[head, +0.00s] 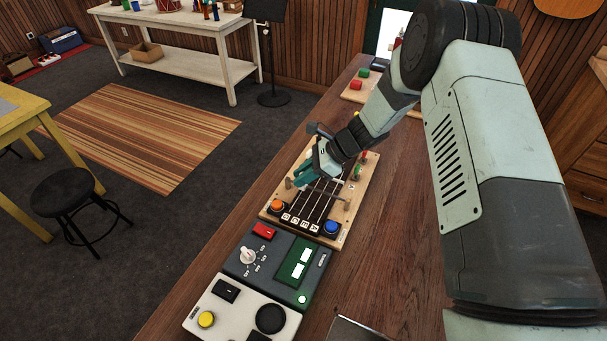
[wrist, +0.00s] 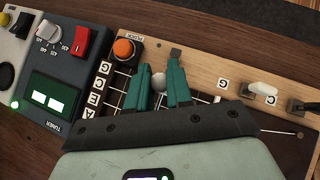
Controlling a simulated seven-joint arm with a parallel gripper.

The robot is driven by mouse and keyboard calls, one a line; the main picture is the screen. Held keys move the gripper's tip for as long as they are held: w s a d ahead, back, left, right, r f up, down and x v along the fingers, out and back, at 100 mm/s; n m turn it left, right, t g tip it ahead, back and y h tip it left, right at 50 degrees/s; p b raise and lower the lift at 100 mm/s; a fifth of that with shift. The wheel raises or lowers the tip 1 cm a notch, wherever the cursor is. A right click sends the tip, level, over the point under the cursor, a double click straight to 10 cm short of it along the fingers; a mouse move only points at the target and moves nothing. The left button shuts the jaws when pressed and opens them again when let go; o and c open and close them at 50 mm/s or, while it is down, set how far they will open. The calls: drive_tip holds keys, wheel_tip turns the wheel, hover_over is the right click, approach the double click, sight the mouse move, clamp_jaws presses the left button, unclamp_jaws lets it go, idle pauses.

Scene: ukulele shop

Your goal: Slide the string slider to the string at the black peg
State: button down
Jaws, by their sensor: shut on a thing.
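The string board (head: 277,211) is light wood with a dark strip, pale strings and letter labels at its near end. My gripper (head: 303,180) is over the board's left side; its teal fingers (wrist: 158,80) are shut on a pale round knob, which I take as the string slider (wrist: 158,81). In the wrist view a white peg (wrist: 262,89) and a dark peg (wrist: 300,104), seemingly the black one, stand towards the right. Red and green pegs (head: 359,158) show at the far right of the board in the head view. My gripper hides part of the strings.
An orange button (head: 277,205) and a blue button (head: 331,227) flank the labels. A grey tuner box (head: 240,265) with a dial and red switch adjoins the near end. Bare wooden bench top (head: 385,240) lies right of the board.

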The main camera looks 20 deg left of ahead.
drive_tip(key=d, duration=0.2)
drive_tip(key=shift+w+d, duration=0.1)
drive_tip(key=shift+d, duration=0.25)
drive_tip(key=c, duration=1)
unclamp_jaws()
drive_tip(key=shift+c, duration=0.2)
drive_tip(key=v, duration=1)
drive_tip(key=shift+d+r, duration=0.25)
drive_tip(key=shift+r, duration=0.05)
drive_tip(key=shift+w, duration=0.15)
